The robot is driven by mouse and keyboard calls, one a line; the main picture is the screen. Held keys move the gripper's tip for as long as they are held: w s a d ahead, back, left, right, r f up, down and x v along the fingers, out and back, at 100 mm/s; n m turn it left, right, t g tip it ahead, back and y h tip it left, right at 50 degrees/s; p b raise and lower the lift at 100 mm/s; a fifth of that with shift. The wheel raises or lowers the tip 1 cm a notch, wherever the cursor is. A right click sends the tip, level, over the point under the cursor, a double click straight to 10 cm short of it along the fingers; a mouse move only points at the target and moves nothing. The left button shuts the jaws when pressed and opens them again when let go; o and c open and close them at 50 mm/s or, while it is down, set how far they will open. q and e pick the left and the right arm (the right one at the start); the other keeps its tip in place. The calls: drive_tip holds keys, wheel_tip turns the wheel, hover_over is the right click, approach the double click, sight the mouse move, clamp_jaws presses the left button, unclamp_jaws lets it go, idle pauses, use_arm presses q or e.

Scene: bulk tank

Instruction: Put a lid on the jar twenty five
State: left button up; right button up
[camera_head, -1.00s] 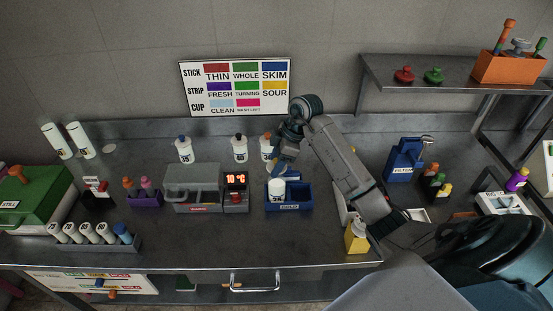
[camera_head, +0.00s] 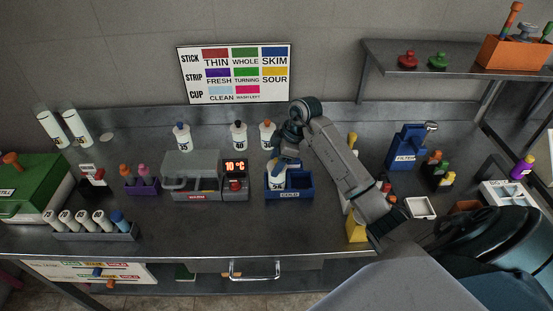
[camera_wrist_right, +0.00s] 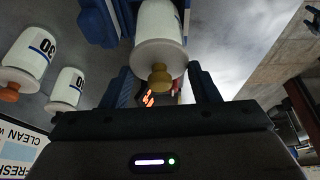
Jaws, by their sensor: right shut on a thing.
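A white jar (camera_head: 277,182) stands in the blue tray marked COLD (camera_head: 290,195). Its number is too small to read surely. My right gripper (camera_head: 283,163) is over this jar, pointing down. In the right wrist view the gripper (camera_wrist_right: 163,80) has a finger on each side of a yellow-knobbed lid (camera_wrist_right: 160,77) and is shut on it. The lid is lined up with the top of the white jar (camera_wrist_right: 159,30); I cannot tell whether it is fully seated. My left gripper is not in view.
Three jars with coloured knobs stand behind, including a blue-knobbed one (camera_head: 182,138) and an orange-knobbed one (camera_head: 267,135). A grey box (camera_head: 195,175) and a 10 °C display (camera_head: 234,167) stand left of the tray. A blue filter holder (camera_head: 407,147) stands to the right.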

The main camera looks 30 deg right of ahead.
drive_tip(key=o, duration=1)
drive_tip(key=shift+o, duration=0.2)
drive_tip(key=b+v, duration=0.3)
drive_tip(key=v, duration=0.7)
drive_tip(key=shift+r, duration=0.35)
drive_tip(key=shift+s+d, duration=0.1)
